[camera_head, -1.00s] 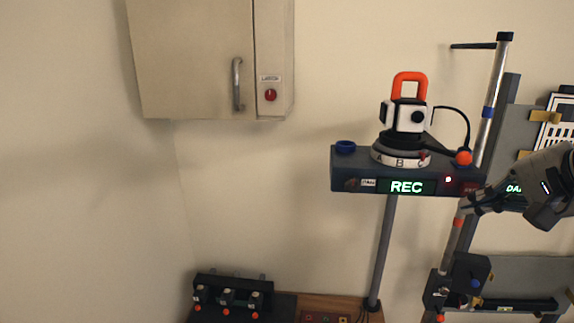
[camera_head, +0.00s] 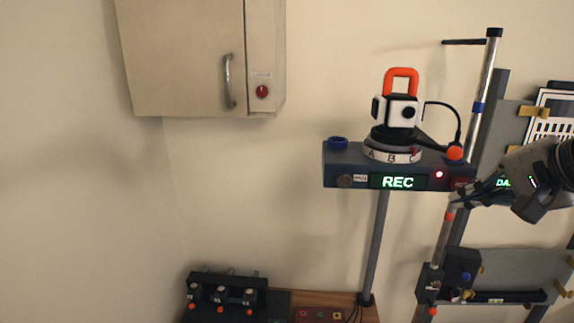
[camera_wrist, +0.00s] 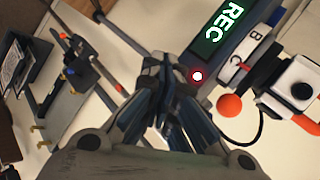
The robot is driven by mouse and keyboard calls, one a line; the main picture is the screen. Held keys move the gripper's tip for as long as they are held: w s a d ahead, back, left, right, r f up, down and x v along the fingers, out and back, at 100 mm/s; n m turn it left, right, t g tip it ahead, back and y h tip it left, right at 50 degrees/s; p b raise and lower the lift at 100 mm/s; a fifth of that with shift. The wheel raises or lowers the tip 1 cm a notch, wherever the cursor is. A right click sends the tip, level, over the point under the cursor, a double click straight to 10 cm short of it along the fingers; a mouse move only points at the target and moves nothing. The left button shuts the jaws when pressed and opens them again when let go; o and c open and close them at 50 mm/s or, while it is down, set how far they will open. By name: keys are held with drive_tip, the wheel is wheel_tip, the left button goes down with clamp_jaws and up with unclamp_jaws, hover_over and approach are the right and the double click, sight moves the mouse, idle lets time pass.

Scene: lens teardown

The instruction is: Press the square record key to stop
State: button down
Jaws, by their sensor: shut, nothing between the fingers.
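The dark recorder box (camera_head: 337,174) stands on a pole, with a lit green REC display (camera_head: 398,182) on its front. A red lamp (camera_head: 439,174) glows right of the display. The dark red record key (camera_head: 461,183) is at the box's right end, partly covered by my gripper. My gripper (camera_head: 456,200) is shut and empty, its tips close to the key's lower edge; contact cannot be told. In the wrist view, my closed fingers (camera_wrist: 166,88) are beside the box end, with the lamp (camera_wrist: 197,76) and REC display (camera_wrist: 223,20) just beyond. The key is hidden there.
A white camera cube (camera_head: 400,111) with an orange handle sits on a lettered dial atop the box. An orange ball (camera_head: 454,153) and a cable are near the box's right end. A metal post (camera_head: 485,95) and grey panels stand right. A wall cabinet (camera_head: 185,58) hangs left.

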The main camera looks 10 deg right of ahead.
drive_tip(key=shift+w, duration=0.15)
drive_tip(key=shift+w+d, duration=0.1)
drive_tip(key=shift+w, duration=0.2)
idle(0.3)
drive_tip(key=shift+w+d, duration=0.1)
drive_tip(key=shift+w, duration=0.3)
idle(0.6)
drive_tip(key=shift+s, duration=0.1)
drive_tip(key=shift+s+a, duration=0.25)
drive_tip(key=shift+s, duration=0.5)
drive_tip(key=s+b, duration=0.1)
drive_tip(key=s, duration=0.1)
drive_tip(key=s+a, duration=0.1)
drive_tip(key=s, duration=0.2)
drive_tip(key=shift+a+b, duration=0.1)
drive_tip(key=shift+b, duration=0.25)
